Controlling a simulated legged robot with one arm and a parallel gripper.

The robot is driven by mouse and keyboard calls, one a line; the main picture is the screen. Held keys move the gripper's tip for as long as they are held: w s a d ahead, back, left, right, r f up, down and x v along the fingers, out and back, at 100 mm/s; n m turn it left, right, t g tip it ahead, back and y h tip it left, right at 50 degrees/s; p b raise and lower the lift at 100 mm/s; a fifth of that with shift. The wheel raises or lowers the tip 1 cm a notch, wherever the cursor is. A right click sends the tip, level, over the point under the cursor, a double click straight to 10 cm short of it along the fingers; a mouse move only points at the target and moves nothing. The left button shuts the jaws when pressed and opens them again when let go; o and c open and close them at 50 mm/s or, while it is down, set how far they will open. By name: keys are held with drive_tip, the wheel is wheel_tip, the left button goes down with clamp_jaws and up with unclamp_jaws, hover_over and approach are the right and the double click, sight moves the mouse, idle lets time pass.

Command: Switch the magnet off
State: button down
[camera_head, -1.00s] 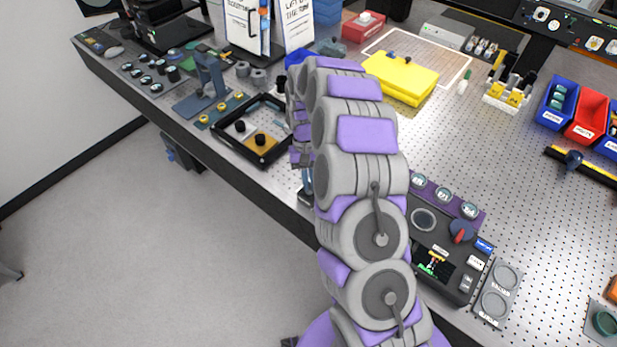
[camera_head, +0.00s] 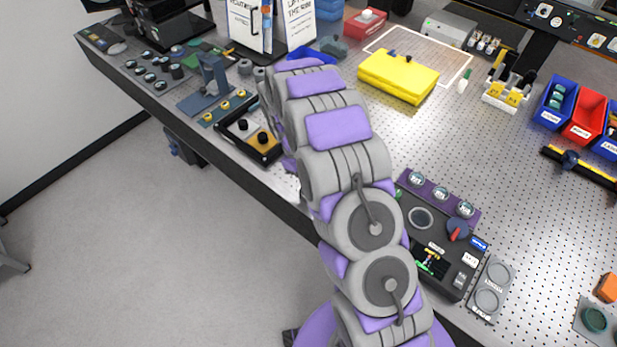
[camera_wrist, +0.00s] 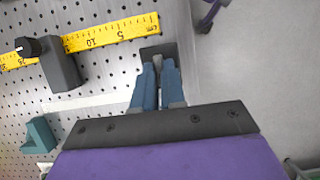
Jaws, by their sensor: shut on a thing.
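My gripper (camera_wrist: 158,68) shows in the wrist view as two blue fingers, nearly together, with a narrow light-grey piece (camera_wrist: 158,62) between the tips. They sit over a dark block (camera_wrist: 150,52) at the right end of a yellow ruler (camera_wrist: 105,32), by the bench edge. I cannot tell which part is the magnet's switch. A dark grey upright block with a black knob (camera_wrist: 28,47) stands at the ruler, left of my fingers and apart from them. In the head view my arm hides my gripper and what it holds.
The perforated bench (camera_head: 520,225) ends at an edge with floor beyond. A teal block (camera_wrist: 38,135) lies lower left in the wrist view. A control panel (camera_head: 435,250) with a red-and-blue knob is right of my arm. A black-rimmed tray (camera_head: 262,157) is left of it.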

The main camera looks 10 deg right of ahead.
idle(0.5)
drive_tip(key=c, duration=1.2)
unclamp_jaws()
drive_tip(key=p+v, duration=0.1)
drive_tip(key=v, duration=1.6)
drive_tip(key=shift+a, duration=0.15)
drive_tip(key=shift+s+r, duration=0.1)
drive_tip(key=shift+r, duration=0.05)
